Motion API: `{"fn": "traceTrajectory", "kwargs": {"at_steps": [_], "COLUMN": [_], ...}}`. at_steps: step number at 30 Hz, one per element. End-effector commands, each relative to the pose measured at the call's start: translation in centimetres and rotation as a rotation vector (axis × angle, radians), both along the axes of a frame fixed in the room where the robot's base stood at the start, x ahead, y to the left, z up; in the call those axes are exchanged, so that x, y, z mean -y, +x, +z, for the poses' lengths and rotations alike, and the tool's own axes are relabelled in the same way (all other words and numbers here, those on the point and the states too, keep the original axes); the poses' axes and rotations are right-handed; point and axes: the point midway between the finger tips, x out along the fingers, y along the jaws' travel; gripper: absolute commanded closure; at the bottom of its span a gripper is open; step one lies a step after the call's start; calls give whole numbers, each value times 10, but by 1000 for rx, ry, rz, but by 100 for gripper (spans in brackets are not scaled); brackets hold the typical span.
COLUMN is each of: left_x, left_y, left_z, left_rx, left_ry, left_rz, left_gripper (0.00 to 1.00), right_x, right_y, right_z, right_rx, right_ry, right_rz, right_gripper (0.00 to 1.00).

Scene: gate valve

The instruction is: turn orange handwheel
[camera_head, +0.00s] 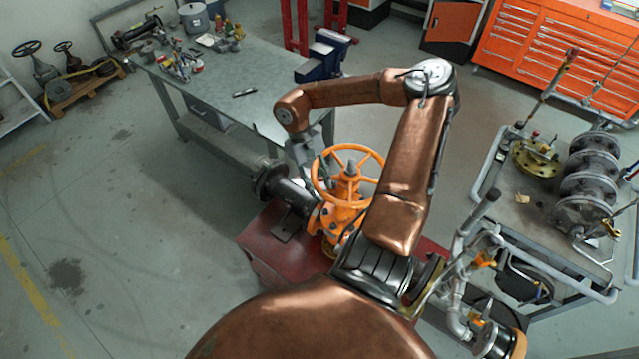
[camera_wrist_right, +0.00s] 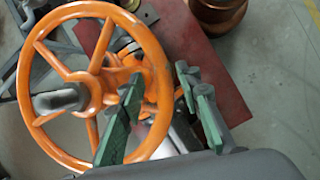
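The orange handwheel (camera_head: 328,187) sits on top of an orange valve body (camera_head: 338,215), in the middle of the head view. In the right wrist view the handwheel (camera_wrist_right: 36,100) fills the left half, with its spokes and grey hub stem visible. My right gripper (camera_head: 323,178) reaches down at the wheel's left side in the head view. In the wrist view its green-padded fingers (camera_wrist_right: 159,77) are spread apart, with part of the orange rim showing between them. I cannot tell whether either finger touches the rim. My left gripper is out of view.
The valve stands on a red base (camera_head: 262,262) with a dark pipe flange (camera_head: 272,182) at its left. A metal workbench (camera_head: 225,85) with tools and a blue vise stands behind. A cart (camera_head: 535,215) with flanged parts is at the right. Floor at the left is clear.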

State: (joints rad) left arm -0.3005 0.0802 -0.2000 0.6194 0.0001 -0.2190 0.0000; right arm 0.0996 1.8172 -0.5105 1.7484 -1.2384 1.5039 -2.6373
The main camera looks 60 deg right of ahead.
Motion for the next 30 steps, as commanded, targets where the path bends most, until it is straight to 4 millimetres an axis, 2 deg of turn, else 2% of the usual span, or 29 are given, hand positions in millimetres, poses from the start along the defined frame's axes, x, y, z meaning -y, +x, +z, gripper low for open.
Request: {"fn": "traceTrajectory", "kwargs": {"at_steps": [5, 15, 21, 30], "left_x": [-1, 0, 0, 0], "left_y": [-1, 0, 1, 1], "left_z": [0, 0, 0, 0], "left_rx": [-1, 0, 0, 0], "left_ry": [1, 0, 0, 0], "left_rz": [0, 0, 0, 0], "left_gripper": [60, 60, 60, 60], "right_x": [2, 9, 12, 13], "right_y": [6, 32, 42, 45], "right_z": [13, 76, 102, 110], "right_rx": [3, 6, 4, 0], "right_ry": [-2, 1, 1, 1], "right_rz": [-1, 0, 0, 0], "right_gripper": [68, 68, 68, 68]}}
